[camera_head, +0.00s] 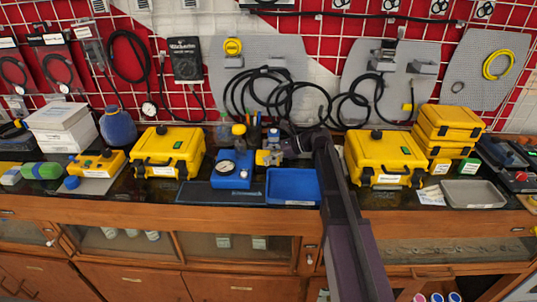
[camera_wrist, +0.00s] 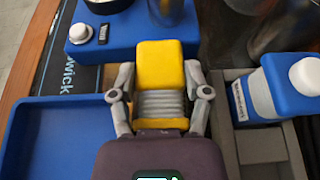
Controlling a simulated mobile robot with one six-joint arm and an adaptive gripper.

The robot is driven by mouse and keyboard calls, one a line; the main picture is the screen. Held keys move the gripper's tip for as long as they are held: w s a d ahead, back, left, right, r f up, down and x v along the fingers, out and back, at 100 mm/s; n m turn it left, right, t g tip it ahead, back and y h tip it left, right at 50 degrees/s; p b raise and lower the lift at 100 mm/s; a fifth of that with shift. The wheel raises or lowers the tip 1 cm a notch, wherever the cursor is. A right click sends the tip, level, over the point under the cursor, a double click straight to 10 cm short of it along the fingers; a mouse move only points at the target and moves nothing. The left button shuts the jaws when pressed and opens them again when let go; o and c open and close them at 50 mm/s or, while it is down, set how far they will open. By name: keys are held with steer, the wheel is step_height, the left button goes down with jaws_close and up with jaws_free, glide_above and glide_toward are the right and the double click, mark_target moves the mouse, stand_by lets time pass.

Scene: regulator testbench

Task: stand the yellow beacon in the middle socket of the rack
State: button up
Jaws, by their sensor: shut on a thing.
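My gripper (camera_wrist: 160,97) is shut on the yellow beacon (camera_wrist: 160,65), with one finger on each side of its grey ribbed part. The beacon's yellow end points away from my palm. In the head view the beacon (camera_head: 263,157) shows just right of the blue gauge box, at the end of my gripper (camera_head: 279,153). A grey compartmented holder (camera_wrist: 262,146), perhaps the rack, lies right of my gripper in the wrist view. A blue bottle with a white cap (camera_wrist: 280,88) is at it. I cannot make out the middle socket.
A blue tray (camera_head: 292,200) lies in front of my gripper, and the blue gauge box (camera_head: 232,180) stands to its left. Metal cylinders (camera_wrist: 235,20) stand close beyond the beacon. Yellow cases (camera_head: 168,150) stand on both sides, with hoses (camera_head: 275,95) on the wall behind.

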step_height(320, 180, up, 2)
steer(key=shift+r+p, duration=0.1)
steer(key=shift+p, duration=0.65)
steer(key=s+d, duration=0.1)
steer(key=s, duration=0.4)
steer(key=s+d, duration=0.1)
steer(key=s, duration=0.4)
steer(key=s+d+p, duration=0.1)
steer(key=s, duration=0.4)
steer(key=shift+s+r, duration=0.35)
steer(key=shift+s, duration=0.05)
